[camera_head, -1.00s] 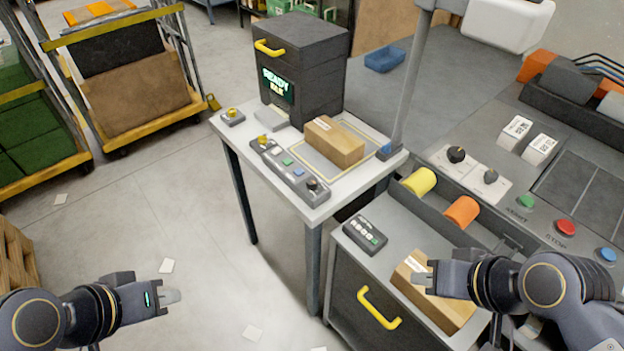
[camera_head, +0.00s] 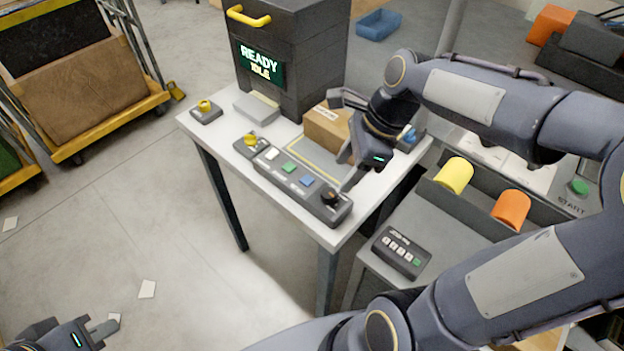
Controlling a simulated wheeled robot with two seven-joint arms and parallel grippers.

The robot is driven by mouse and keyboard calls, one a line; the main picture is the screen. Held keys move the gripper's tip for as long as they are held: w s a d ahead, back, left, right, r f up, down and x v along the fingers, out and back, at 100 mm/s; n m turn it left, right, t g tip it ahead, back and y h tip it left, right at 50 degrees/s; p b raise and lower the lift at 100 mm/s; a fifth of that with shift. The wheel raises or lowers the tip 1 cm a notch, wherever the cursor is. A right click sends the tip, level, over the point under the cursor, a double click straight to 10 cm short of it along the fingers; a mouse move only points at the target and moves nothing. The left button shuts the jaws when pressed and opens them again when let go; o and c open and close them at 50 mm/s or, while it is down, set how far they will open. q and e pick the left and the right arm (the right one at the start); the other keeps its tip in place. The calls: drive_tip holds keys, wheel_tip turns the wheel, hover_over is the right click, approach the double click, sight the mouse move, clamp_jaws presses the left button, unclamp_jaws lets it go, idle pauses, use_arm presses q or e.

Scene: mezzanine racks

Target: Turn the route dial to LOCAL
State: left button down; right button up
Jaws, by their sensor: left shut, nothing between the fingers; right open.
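A black dial (camera_head: 330,197) sits at the right end of a grey control strip (camera_head: 268,176) on the white-topped table (camera_head: 210,141); its labels are too small to read, so I cannot tell whether it is the route dial. My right gripper (camera_head: 341,140) is open above the table's right part. Its lower fingertip is close to the black dial, with no clear contact; its upper finger is by the cardboard box. My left gripper (camera_head: 107,328) is shut and empty over the floor at bottom left.
The strip also carries a yellow knob (camera_head: 250,140) and white, green and blue buttons. A dark cabinet (camera_head: 292,60) reads READY IDLE. A cardboard box (camera_head: 325,127) stands behind the gripper. A small keypad (camera_head: 402,252) and yellow and orange rollers are at right. My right arm hides much of the right console.

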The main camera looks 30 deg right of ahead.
sight(329, 193)
drive_tip(key=b+x, duration=0.1)
drive_tip(key=x, duration=0.6)
drive_tip(key=shift+s+f, duration=0.1)
drive_tip(key=c, duration=1)
